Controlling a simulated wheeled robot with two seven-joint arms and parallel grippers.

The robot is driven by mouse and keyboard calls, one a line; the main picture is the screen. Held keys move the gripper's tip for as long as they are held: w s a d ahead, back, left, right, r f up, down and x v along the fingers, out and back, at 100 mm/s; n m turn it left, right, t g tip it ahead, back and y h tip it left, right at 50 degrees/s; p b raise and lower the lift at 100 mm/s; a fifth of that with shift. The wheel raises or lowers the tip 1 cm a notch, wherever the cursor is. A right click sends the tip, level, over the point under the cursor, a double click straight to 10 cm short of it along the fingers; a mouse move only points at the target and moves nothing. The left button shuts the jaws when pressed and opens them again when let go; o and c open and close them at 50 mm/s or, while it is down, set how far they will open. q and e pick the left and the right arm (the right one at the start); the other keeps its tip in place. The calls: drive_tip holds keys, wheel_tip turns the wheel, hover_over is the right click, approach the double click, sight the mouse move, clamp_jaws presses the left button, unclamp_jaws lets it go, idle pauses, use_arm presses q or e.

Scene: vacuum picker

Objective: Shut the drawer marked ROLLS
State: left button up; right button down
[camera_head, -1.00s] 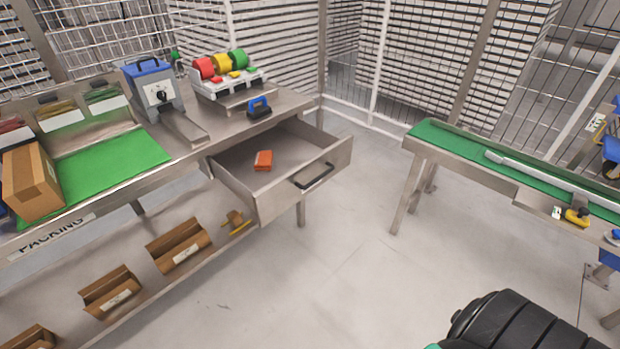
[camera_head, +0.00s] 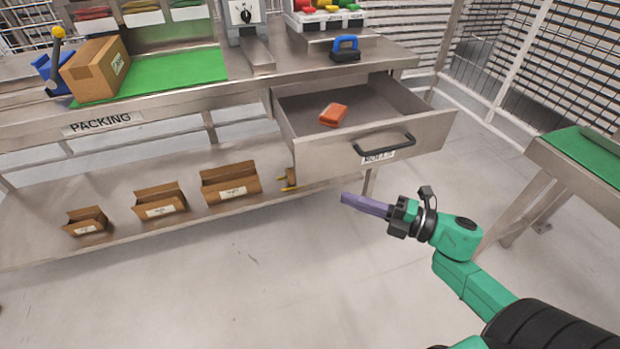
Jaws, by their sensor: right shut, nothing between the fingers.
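The metal drawer (camera_head: 320,157) is pulled out from under the packing bench. Its front has a black bar handle (camera_head: 384,146) and a white label (camera_head: 378,157) below it, too small to read surely. An orange-red block (camera_head: 333,115) lies inside on the drawer floor. My right gripper (camera_head: 345,198) is shut and empty, with purple fingers pointing left. In the picture it is below the drawer front and handle, apart from them. My left gripper is not in view.
The bench has a green mat (camera_head: 180,77), a cardboard box (camera_head: 97,70) and a blue-handled tool (camera_head: 345,48) above the drawer. Several open cartons (camera_head: 230,184) stand on the lower shelf. The floor before the drawer is clear.

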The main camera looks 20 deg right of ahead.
sight(309, 174)
drive_tip(key=x, duration=0.4)
drive_tip(key=w+d+x, duration=0.1)
drive_tip(key=x, duration=0.2)
drive_tip(key=d+x, duration=0.1)
drive_tip(key=x, duration=0.3)
drive_tip(key=shift+w+a+b, duration=0.25)
drive_tip(key=shift+w+b, duration=0.05)
drive_tip(key=shift+w, duration=0.6)
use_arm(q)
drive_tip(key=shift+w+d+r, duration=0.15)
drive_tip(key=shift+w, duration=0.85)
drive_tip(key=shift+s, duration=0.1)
